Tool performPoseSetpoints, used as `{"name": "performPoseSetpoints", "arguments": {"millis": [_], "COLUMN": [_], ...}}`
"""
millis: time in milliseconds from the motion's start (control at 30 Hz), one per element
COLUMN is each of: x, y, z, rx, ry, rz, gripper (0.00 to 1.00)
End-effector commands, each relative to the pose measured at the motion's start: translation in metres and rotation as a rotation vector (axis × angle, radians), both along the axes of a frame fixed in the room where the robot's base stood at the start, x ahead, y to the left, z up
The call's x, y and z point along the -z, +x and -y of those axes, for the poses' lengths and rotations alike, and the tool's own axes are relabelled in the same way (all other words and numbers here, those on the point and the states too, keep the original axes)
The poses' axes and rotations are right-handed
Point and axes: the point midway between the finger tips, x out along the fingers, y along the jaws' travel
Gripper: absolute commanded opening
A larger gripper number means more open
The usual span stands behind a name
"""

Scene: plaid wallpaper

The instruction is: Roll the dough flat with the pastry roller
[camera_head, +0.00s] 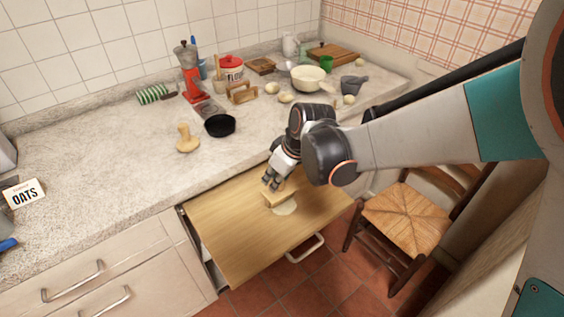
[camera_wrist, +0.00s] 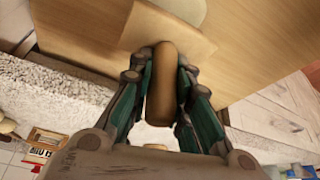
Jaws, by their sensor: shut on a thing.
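My gripper (camera_head: 272,182) is shut on the upright wooden handle of the pastry roller (camera_head: 276,195), over the pull-out wooden board (camera_head: 228,235). In the wrist view, the brown handle of the roller (camera_wrist: 162,90) stands between the fingers of my gripper (camera_wrist: 163,68), with its wider, paler wooden part beyond it. The dough (camera_head: 285,208) is a pale, thin-looking patch on the board, at the front right side of the roller. A pale edge of the dough (camera_wrist: 185,6) shows at the top of the wrist view. I cannot tell whether the roller touches the dough.
A wooden chair (camera_head: 407,212) with a woven seat stands right of the board. The board's left part is bare.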

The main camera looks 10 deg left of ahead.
Motion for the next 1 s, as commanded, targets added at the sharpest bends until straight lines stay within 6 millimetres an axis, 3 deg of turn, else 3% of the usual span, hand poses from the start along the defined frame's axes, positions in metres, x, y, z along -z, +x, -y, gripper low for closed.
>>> {"name": "performPoseSetpoints", "arguments": {"millis": [633, 1000], "x": [-0.063, -0.066], "y": [0.001, 0.001], "z": [0.0, -0.001], "rx": [0.0, 0.0], "ry": [0.001, 0.002], "rz": [0.002, 0.002], "gripper": [0.0, 0.0]}}
